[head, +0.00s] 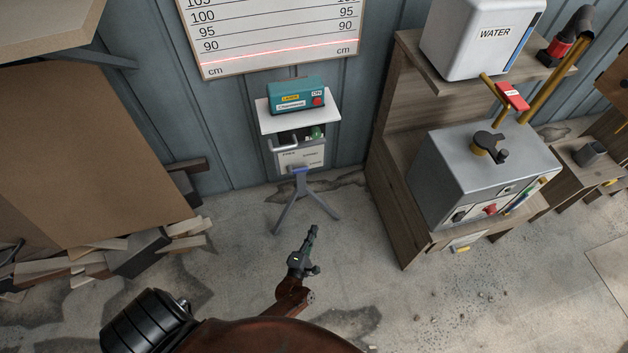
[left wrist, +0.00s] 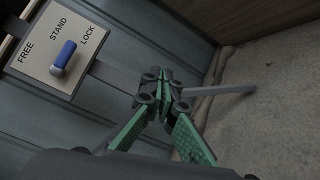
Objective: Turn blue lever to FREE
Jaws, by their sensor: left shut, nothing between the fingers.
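The blue lever (left wrist: 65,55) stands out from a pale plate (left wrist: 40,72) marked FREE, STAND and LOCK, in the upper left of the left wrist view. Its blue end lies below the STAND mark; I cannot tell exactly which mark it is set to. In the head view a small blue part (head: 299,170) shows at the top of the grey tripod stand. My left gripper (head: 314,230) is shut and empty, in front of and below the stand. In the left wrist view its fingertips (left wrist: 165,78) meet, to the right of the plate and apart from the lever. My right gripper is out of view.
A teal laser box (head: 297,96) sits on a white shelf (head: 275,122) above the stand. A wooden bench with a grey machine (head: 470,170) stands at the right. Boards and scraps (head: 140,250) lie at the left. The floor around the gripper is clear.

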